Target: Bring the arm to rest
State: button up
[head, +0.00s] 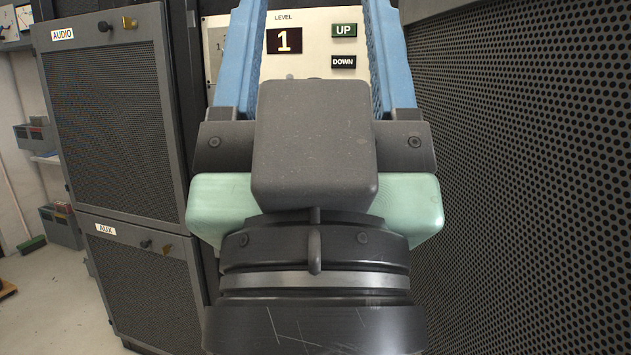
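My gripper (315,20) fills the middle of the head view, with its two blue fingers pointing up and away from me. The fingers stand wide apart with nothing visible between them, so it is open. Their tips run out of the top of the picture. Between and beyond the fingers is a pale control panel (308,30) with a LEVEL display (284,41) showing 1, a green UP button (344,30) and a black DOWN button (343,62). The gripper body hides the lower part of the panel. I cannot tell the distance from the fingertips to the panel.
At left stand closed grey mesh doors, AUDIO (105,120) above and AUX (145,290) below. A dark perforated panel (530,170) fills the right side close by. Bins (60,225) stand at far left. Open floor (50,310) shows at lower left.

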notch_tip(320, 180, up, 22)
jog(key=p, duration=2)
jog(key=shift+c, duration=1.1)
jog(key=shift+d, duration=0.1)
jog(key=shift+c, duration=0.2)
